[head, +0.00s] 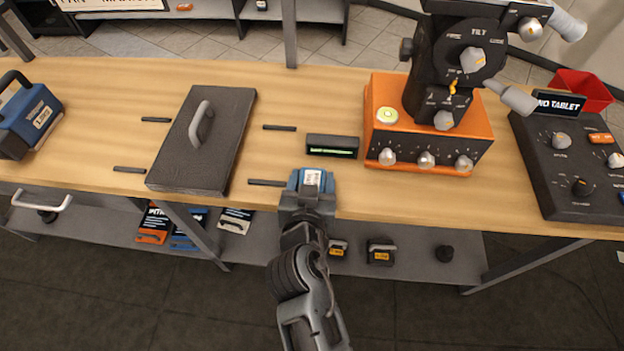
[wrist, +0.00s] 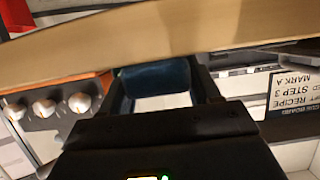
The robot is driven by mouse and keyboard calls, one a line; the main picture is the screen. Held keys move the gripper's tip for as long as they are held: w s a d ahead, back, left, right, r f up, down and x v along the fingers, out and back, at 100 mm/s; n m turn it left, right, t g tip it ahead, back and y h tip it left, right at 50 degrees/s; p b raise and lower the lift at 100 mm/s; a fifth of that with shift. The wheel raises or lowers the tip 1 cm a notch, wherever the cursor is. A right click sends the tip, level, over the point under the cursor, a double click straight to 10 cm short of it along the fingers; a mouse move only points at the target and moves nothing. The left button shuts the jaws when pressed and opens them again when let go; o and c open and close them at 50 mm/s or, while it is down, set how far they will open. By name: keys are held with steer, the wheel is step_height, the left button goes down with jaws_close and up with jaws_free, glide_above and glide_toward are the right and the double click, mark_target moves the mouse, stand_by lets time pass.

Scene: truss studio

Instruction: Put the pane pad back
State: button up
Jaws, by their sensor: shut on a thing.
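My gripper (head: 312,184) is at the front edge of the table, just right of the front dark strip. It is shut on a small blue block with a white label (head: 312,177). The blue block also shows between the dark fingers in the wrist view (wrist: 155,80). Its lettering is too small to read, so I cannot tell whether it is the pane pad. A dark, flat, rectangular board with a grey handle (head: 222,150) lies on the table to the left, between dark strips (head: 280,128). My gripper is apart from it.
The wooden table (head: 330,85) has a small black display (head: 332,146) and an orange-based instrument (head: 430,137). A dark control panel (head: 550,165) is at right, a blue case (head: 28,118) at left. Several small items lie on the lower shelf (head: 290,250).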

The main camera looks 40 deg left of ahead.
steer(key=o, duration=1.1)
steer(key=v, duration=1.2)
steer(key=shift+b, duration=0.4)
